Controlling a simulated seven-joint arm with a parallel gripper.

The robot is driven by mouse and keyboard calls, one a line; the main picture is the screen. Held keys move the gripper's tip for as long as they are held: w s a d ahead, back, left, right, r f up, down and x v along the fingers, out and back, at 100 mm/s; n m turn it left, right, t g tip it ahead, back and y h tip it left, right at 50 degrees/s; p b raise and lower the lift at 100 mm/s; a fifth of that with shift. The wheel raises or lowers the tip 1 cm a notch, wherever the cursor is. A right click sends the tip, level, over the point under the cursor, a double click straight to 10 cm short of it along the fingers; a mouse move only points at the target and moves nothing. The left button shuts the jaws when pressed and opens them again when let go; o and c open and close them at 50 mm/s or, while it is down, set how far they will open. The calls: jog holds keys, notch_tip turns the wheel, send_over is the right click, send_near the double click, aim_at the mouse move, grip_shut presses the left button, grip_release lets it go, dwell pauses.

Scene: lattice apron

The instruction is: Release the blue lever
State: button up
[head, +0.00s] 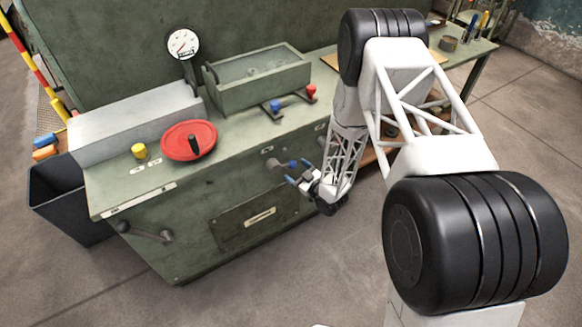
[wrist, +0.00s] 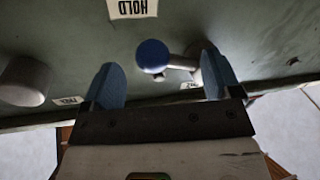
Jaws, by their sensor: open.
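A blue lever (wrist: 152,55) with a round blue knob and short grey arm is on the green front panel, close ahead of my gripper (wrist: 165,82). In the wrist view its knob lies between the two blue fingertips, seen beyond them, and its arm runs right to a pivot partly behind the right finger. The fingers are apart with nothing held, and I cannot tell whether they touch the lever. In the head view my gripper (head: 298,173) is at the cabinet front, beside the small blue knob (head: 292,163). A label reading HOLD (wrist: 132,8) is above the knob.
A grey knob (wrist: 24,80) sticks out left of my gripper. On the cabinet top (head: 240,128) are another blue-knobbed lever (head: 275,106), a red-knobbed lever (head: 311,91), a red wheel (head: 180,145) and a yellow knob (head: 139,151). A crank handle (head: 150,233) projects lower left.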

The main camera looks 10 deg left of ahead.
aim_at(291, 166)
jog(key=shift+x, duration=1.8)
jog(key=c, duration=1.3)
jog(key=shift+o, duration=0.2)
